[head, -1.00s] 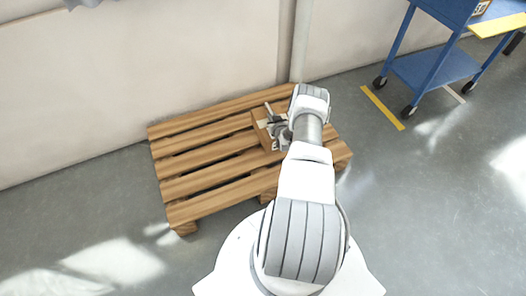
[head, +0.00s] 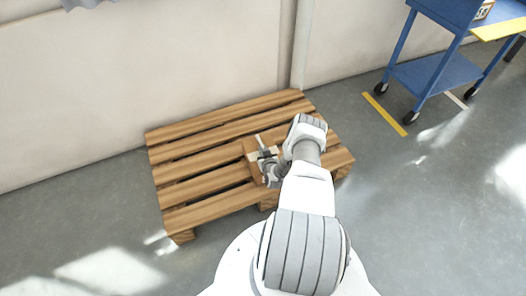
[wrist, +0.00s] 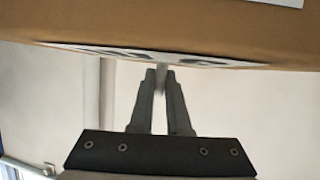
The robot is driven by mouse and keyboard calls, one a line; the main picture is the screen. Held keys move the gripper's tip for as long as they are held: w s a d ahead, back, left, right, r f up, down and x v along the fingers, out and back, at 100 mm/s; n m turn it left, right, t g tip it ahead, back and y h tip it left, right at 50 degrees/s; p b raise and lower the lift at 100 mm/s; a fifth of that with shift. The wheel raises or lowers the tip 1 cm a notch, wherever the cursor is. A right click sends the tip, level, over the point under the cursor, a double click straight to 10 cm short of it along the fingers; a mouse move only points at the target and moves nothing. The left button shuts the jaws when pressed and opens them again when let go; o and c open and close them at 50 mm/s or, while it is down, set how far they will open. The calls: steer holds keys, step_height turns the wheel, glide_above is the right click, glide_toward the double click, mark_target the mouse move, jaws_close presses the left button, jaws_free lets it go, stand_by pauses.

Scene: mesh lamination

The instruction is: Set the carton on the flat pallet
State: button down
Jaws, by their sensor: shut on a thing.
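The flat pallet (head: 200,160) is a slatted wooden one on the floor near the wall. The carton (head: 250,149) is a small brown box over the right-middle part of the pallet, partly hidden by my gripper (head: 266,163). In the wrist view the carton (wrist: 200,25) fills the top, with a white label at its near edge. My gripper's fingers (wrist: 161,75) are close together and shut on the carton at that edge. I cannot tell whether the carton's underside touches the slats.
A blue wheeled cart (head: 435,70) stands at the upper right, with a small box (head: 484,9) on it. A yellow floor line (head: 384,114) lies beside it. A pale wall (head: 140,60) with a vertical pipe runs behind the pallet. The pallet's left side is bare.

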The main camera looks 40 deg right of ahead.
steer(key=c, duration=0.9)
jaws_free()
steer(key=shift+s+r, duration=0.1)
steer(key=shift+r, duration=0.05)
